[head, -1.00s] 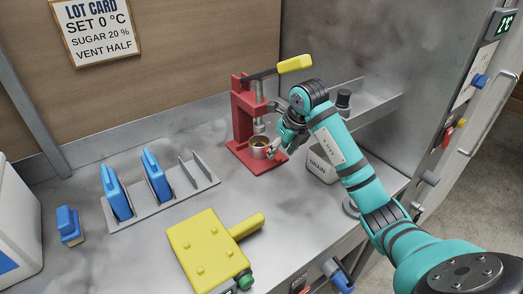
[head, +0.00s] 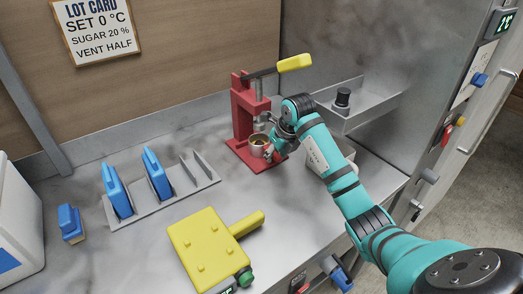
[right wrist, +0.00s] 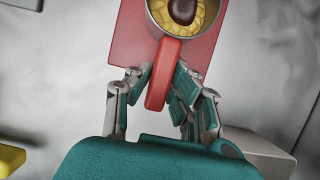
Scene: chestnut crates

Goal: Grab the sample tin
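The sample tin (head: 258,142) is a small metal cup with a red handle. It stands upright on the red base of the press, below the plunger. In the right wrist view the tin (right wrist: 206,28) holds yellow pieces and a dark brown round thing, and its red handle (right wrist: 160,88) points toward me. My left gripper is not in view.
The red press (head: 243,108) with its yellow lever (head: 294,62) rises beside the tin. A white drain box (head: 340,160) is partly behind my right arm. A yellow paddle-shaped block (head: 205,250), a rack (head: 185,195) with blue-handled pieces and a blue brush (head: 70,222) stand left.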

